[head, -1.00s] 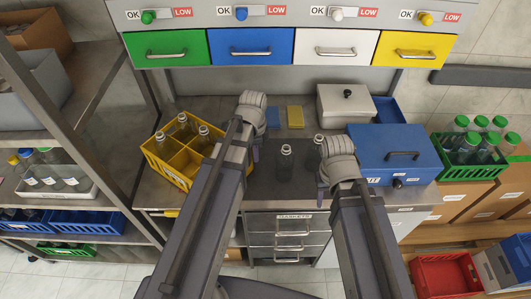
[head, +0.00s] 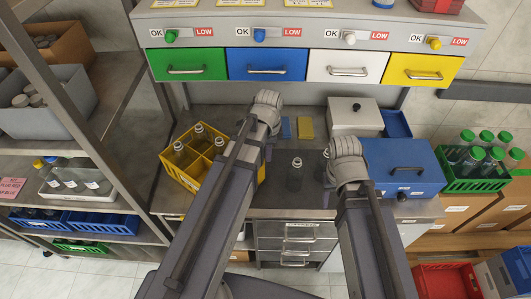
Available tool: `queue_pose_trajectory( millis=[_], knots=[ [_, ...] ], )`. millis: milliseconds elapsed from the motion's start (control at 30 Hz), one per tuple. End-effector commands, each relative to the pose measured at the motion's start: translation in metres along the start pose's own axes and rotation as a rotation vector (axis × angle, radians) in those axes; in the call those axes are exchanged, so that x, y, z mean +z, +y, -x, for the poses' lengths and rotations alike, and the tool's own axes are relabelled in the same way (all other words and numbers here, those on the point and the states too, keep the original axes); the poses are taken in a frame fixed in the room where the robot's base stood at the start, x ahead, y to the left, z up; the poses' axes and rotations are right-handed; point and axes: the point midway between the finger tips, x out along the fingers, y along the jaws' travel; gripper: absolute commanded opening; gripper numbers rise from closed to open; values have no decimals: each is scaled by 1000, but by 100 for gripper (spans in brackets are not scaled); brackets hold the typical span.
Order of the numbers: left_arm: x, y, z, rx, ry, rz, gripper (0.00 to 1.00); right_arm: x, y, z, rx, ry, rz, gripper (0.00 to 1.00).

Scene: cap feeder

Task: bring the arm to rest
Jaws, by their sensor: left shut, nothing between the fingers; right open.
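My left gripper (head: 267,153) is over the grey worktop, just right of the yellow crate; it is shut and empty, its fingers partly hidden by my own wrist. My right gripper (head: 327,180) is open, left of the blue box, its fingers also largely hidden by my wrist. A clear bottle (head: 295,176) stands upright on a dark mat between the two grippers. A second bottle (head: 326,157) shows partly beside my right wrist; I cannot tell whether the gripper touches it.
A yellow crate (head: 187,183) with several bottles stands at the left of the worktop. The blue box (head: 403,167) is at the right. Blue and yellow pads lie behind. A drawer row (head: 263,66) overhangs the back. A shelf rack (head: 87,95) stands left.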

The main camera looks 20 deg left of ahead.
Motion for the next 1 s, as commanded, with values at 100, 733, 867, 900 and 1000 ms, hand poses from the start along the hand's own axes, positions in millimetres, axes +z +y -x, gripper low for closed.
queue_pose_trajectory(
  millis=[100, 733, 867, 900, 1000],
  knots=[
    [-5, 2, 25, 0, 0, -1, 0, 1, 2, 24, 0, 0, 0, 50],
    [-13, 11, 31, 1, -5, 32, 0, 2, 3, 31, -1, 0, -2, 50],
    [-27, 40, 18, -1, -24, 174, 0, 1, 2, 18, 0, 0, -2, 50],
    [-32, 51, 13, -3, -33, 237, 0, 1, 1, 13, 0, 0, -2, 50],
    [-44, 80, 3, -12, -54, 402, 0, 0, 0, 2, 0, 0, -1, 50]
  ],
)
